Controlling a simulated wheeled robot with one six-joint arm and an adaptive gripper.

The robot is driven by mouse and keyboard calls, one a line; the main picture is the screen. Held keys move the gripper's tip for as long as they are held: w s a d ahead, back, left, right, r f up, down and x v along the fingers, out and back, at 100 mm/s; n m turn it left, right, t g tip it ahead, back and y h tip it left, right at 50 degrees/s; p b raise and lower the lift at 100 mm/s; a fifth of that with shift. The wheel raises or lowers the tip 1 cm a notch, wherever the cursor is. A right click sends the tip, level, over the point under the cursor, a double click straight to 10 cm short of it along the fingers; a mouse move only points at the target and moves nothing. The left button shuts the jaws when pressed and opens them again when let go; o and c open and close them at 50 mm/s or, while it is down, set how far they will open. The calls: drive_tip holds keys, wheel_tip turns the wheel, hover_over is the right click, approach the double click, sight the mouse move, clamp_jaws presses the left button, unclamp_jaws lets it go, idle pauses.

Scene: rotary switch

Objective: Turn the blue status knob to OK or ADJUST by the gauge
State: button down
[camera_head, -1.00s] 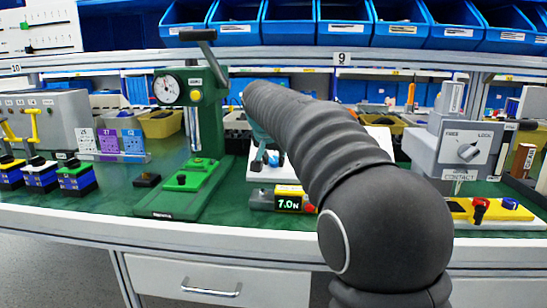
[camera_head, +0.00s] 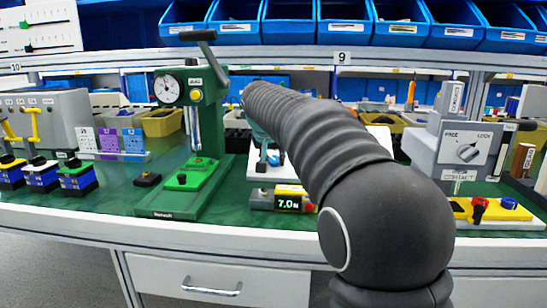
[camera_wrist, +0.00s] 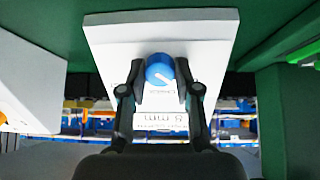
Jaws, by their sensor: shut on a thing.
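The blue status knob (camera_wrist: 160,69) sits on a white panel (camera_wrist: 205,40) in the wrist view and carries a white pointer mark. My gripper (camera_wrist: 159,82) has one dark finger on each side of the knob and is shut on it.
A small display (camera_head: 288,203) reading about 7.0 N stands before the panel. The green press (camera_head: 205,120) with its lever stands left of my arm. A grey FREE/LOCK switch box (camera_head: 462,150) and a yellow block with red and blue knobs (camera_head: 490,209) stand right.

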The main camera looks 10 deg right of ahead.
drive_tip(key=shift+f+n, duration=0.15)
drive_tip(key=shift+n, duration=0.45)
idle(3.3)
idle(0.5)
drive_tip(key=c, duration=0.8)
unclamp_jaws()
drive_tip(key=shift+w+d, duration=0.1)
drive_tip(key=shift+s+a+r, duration=0.25)
drive_tip(key=shift+s+r, duration=0.05)
drive_tip(key=shift+r, duration=0.25)
drive_tip(key=v, duration=1)
drive_tip(key=shift+s+a+r, duration=0.1)
drive_tip(key=shift+s+r, duration=0.15)
drive_tip(key=shift+s, duration=0.05)
